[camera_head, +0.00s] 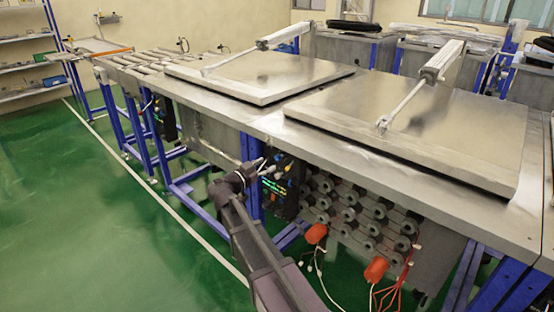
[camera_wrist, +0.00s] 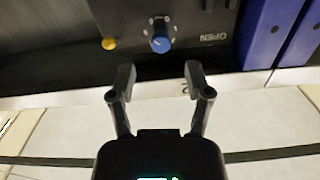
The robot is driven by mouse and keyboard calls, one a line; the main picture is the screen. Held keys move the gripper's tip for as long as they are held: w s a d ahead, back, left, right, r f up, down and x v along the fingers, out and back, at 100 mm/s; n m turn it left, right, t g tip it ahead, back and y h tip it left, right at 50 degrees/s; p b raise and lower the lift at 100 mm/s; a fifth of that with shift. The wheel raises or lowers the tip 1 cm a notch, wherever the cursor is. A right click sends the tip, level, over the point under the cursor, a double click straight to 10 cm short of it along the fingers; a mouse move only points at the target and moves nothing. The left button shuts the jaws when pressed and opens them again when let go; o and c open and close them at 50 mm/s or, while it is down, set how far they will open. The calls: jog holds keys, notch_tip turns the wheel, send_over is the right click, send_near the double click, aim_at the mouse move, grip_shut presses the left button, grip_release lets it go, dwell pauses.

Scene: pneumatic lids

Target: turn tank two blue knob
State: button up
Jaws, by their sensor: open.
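In the wrist view, the blue knob (camera_wrist: 160,42) sits on a dark control panel (camera_wrist: 205,22), with a yellow button (camera_wrist: 109,43) to its left and lettering to its right. My gripper (camera_wrist: 158,78) is open and empty, its two fingers apart on either side of the knob's line. The knob lies beyond the fingertips, not between them. In the head view, my gripper (camera_head: 262,168) is close to the control panel (camera_head: 282,188) under the tank's front edge, and partly overlaps it. The knob is too small there to tell apart surely.
Two tanks with closed metal lids (camera_head: 262,75) (camera_head: 408,115) stand along the line. Blue frame legs (camera_head: 252,150) stand beside the panel. Round grey fittings (camera_head: 350,213) and orange plugs (camera_head: 316,233) with hanging cables are right of my gripper. The green floor (camera_head: 90,220) at left is clear.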

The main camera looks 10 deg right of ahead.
aim_at(277, 159)
jog(key=shift+x, duration=3.05)
grip_shut()
jog(key=shift+a, duration=0.1)
